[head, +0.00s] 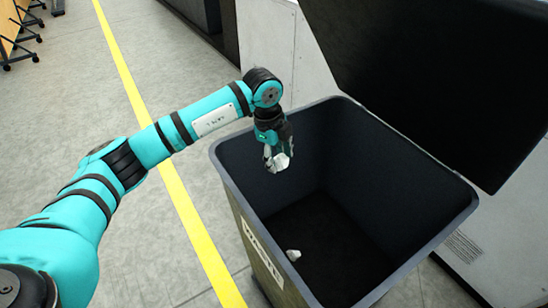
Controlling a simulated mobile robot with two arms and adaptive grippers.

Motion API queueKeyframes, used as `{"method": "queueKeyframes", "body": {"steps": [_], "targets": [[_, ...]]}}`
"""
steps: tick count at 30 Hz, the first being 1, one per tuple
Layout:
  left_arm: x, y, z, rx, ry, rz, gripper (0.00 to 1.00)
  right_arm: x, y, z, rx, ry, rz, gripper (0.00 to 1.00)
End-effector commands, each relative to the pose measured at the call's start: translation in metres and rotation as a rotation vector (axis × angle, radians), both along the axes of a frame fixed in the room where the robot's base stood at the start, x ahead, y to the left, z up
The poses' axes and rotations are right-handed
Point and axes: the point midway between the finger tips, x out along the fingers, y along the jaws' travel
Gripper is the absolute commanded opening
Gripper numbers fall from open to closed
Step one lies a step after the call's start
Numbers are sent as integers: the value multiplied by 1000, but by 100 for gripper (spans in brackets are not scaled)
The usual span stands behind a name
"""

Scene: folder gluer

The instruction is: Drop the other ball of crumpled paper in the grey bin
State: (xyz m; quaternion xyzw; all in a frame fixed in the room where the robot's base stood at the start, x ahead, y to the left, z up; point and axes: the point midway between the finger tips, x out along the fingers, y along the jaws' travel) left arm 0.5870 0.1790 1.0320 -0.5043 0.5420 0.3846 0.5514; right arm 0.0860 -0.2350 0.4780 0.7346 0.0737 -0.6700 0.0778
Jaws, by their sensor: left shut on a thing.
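The grey bin (456,222) stands open at the right, with a dark inside and a white label on its outer side. One ball of crumpled paper (293,255) lies low inside it, near the label side. My left gripper (277,158) points down over the bin's opening, just inside its far left rim. It is shut on a second, white ball of crumpled paper (279,163). The fingers partly hide this ball. My right gripper is not in view.
The bin's black lid (440,70) stands raised at the upper right. A pale machine panel (275,45) is behind the bin. A yellow line (190,215) runs along the grey floor, which is clear left of the bin.

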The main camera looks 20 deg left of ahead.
Motion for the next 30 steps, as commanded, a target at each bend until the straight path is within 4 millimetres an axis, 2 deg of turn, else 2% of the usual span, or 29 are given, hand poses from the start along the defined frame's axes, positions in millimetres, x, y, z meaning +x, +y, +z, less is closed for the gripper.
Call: {"method": "queueKeyframes", "body": {"steps": [4,5,10,20,25,30], "targets": [[0,0,0,0,0,0,28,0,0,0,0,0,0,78],[0,0,0,0,0,0,52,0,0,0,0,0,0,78],[0,0,0,0,0,0,74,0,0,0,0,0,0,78],[0,1,3,0,-1,0,75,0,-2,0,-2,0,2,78],[-2,4,26,-1,-4,1,75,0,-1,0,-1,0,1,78],[-7,8,63,-1,-5,-1,75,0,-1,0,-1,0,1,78]]}}
